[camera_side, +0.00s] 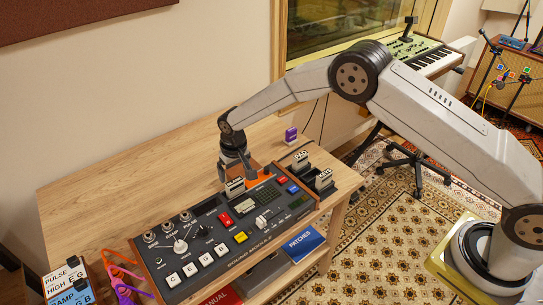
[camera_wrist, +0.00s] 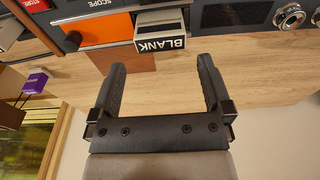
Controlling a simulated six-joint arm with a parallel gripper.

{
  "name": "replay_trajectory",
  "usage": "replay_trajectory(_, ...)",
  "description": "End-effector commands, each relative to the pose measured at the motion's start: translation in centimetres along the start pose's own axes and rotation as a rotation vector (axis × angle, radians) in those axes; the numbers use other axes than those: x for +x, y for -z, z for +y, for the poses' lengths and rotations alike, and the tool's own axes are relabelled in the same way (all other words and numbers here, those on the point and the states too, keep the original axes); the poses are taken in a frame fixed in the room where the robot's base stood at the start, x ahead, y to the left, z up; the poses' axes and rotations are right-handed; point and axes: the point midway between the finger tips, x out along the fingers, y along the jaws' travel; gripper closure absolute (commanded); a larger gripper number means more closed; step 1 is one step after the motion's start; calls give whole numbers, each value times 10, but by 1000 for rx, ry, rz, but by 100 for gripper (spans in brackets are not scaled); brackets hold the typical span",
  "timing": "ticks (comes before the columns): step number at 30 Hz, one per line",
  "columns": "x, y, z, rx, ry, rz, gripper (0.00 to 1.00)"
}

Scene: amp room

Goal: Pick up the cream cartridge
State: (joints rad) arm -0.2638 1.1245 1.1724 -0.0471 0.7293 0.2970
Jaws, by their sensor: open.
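A pale cream cartridge with a black-framed label reading BLANK (camera_wrist: 160,34) stands in the slot area at the back of the sound module. In the side view it shows as a small labelled block (camera_side: 235,188) just below my fingers. My gripper (camera_side: 236,170) points down over the module's rear edge, open. In the wrist view, my two fingers (camera_wrist: 161,64) are spread and empty, with the cartridge lying just beyond the gap between their tips. I see no contact with it. Its lower part is hidden in the module.
The sound module (camera_side: 215,240) has knobs and buttons. An orange panel (camera_wrist: 95,28) adjoins the cartridge. PAD (camera_side: 300,161) and LEAD (camera_side: 323,179) cartridges stand at right, a purple block (camera_side: 291,135) behind. Bare wooden table (camera_side: 130,175) lies behind the module.

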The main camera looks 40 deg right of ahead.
Motion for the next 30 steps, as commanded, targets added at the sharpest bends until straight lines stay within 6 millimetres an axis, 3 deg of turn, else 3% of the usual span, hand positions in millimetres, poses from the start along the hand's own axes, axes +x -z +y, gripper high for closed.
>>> replay_trajectory(11, 8, 0, 0, 0, 0, 1, 0)
replay_trajectory(24, 48, 0, 0, 0, 0, 0, 0)
replay_trajectory(30, 56, 0, 0, 0, 0, 1, 0)
